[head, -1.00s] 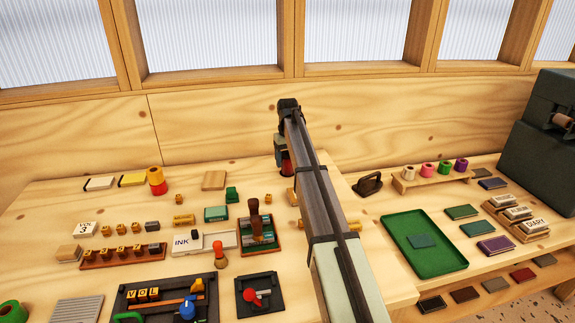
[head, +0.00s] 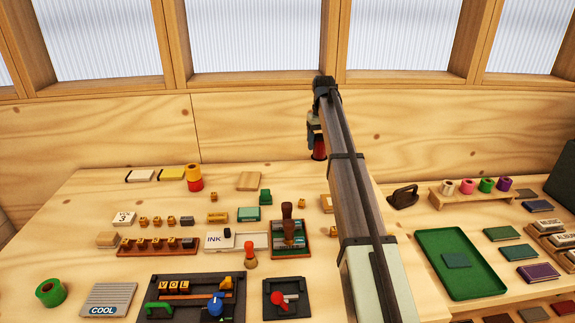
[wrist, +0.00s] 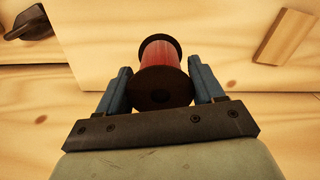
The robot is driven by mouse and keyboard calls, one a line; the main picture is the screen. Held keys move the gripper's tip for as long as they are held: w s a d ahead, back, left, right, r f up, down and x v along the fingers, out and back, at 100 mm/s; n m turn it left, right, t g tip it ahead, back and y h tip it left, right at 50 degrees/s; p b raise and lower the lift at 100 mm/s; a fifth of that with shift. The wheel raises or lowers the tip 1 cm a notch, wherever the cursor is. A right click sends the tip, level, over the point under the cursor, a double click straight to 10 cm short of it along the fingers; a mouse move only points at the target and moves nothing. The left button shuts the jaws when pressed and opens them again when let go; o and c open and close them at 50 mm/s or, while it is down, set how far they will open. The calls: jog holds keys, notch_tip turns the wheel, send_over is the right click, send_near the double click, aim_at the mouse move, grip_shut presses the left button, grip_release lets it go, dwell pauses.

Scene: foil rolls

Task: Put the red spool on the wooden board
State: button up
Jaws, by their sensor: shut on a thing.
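The red spool (head: 319,151), with dark end flanges, is in my gripper (head: 317,140). It shows clearly in the wrist view (wrist: 160,55), between the two blue fingers (wrist: 161,92), which are shut on it. In the head view my gripper holds it up at the back of the table, partly hidden by my arm. The wooden board (head: 249,181), a small pale square, lies flat on the table to the left of my gripper. Its top looks bare. A wooden edge at the wrist view's top right may be this board; I cannot tell for certain.
A dark handled tool (head: 403,196) and a rack of coloured rolls (head: 468,195) stand to the right. The back wall is close behind.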

jog(key=a+r+n, duration=0.2)
jog(key=a+n, duration=0.1)
jog(key=a, duration=2.3)
jog(key=m, duration=0.2)
send_over(249, 180)
jog(key=shift+d+f, duration=0.1)
jog(key=shift+f, duration=4.95)
jog(key=shift+f, duration=0.1)
jog(key=o, duration=1.1)
notch_tip(249, 180, up, 12)
jog(key=shift+r, duration=0.15)
